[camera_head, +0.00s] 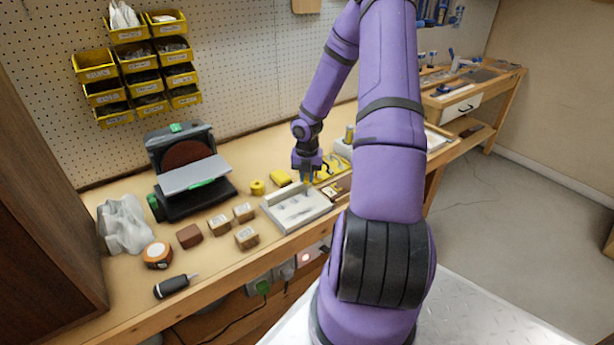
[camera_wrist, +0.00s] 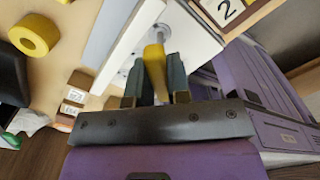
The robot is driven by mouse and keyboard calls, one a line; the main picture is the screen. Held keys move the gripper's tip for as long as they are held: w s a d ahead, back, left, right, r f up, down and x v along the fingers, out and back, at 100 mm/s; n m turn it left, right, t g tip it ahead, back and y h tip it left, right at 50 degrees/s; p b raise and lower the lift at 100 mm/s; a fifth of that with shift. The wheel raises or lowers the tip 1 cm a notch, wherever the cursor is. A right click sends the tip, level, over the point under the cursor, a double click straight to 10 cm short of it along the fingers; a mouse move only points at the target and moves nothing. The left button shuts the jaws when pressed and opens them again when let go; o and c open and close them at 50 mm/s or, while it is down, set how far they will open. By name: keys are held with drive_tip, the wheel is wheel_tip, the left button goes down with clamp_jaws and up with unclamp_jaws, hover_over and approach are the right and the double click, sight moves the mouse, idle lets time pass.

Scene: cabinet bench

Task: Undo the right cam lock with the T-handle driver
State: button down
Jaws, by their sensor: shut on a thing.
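The white panel (camera_head: 297,209) lies on the bench near its front edge, with small dark marks on its top. It also shows in the wrist view (camera_wrist: 195,38). My gripper (camera_head: 307,181) is above the panel's far right part. In the wrist view my gripper (camera_wrist: 155,85) is shut on the yellow handle of the T-handle driver (camera_wrist: 154,62). A grey metal part (camera_wrist: 160,32) shows just beyond the handle, over the panel. The driver's tip and the right cam lock cannot be made out clearly, so I cannot tell whether they are engaged.
A yellow tape roll (camera_head: 257,187) and a yellow block (camera_head: 280,177) lie behind the panel. Several small brown boxes (camera_head: 246,237) stand to its left. A card marked 2 (camera_wrist: 222,10) lies beside the panel. A black sander-like machine (camera_head: 188,170) stands farther left.

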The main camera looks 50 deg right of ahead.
drive_tip(key=n, duration=0.5)
drive_tip(key=shift+a, duration=0.1)
drive_tip(key=shift+r, duration=0.7)
idle(1.0)
drive_tip(key=shift+r, duration=2.95)
